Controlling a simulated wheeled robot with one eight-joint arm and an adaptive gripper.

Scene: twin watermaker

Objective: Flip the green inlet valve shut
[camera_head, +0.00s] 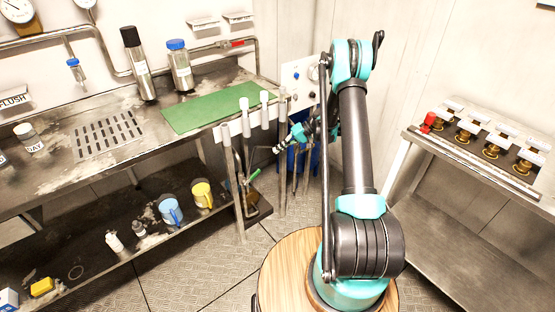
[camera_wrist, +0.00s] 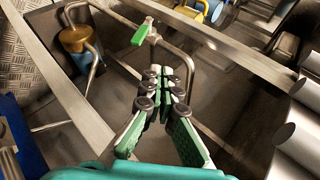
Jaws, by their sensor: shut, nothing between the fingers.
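The green inlet valve handle (camera_head: 254,175) is small in the head view, low by the pipes at the right end of the bench. In the wrist view the green handle (camera_wrist: 141,35) shows at the top centre, on a metal pipe, beyond my fingertips and apart from them. My gripper (camera_wrist: 163,76) is shut and empty, its fingertips together in the middle of the wrist view. In the head view my gripper (camera_head: 279,149) is beside the upright pipes, up and to the right of the handle. Its fingers are small and dark there.
Upright grey pipes (camera_head: 283,150) stand close to my gripper at the bench end. A brass-coloured fitting (camera_wrist: 75,39) is left of the handle in the wrist view. The bench with a green mat (camera_head: 205,108) is on the left. A shelf with brass valves (camera_head: 490,139) stands on the right.

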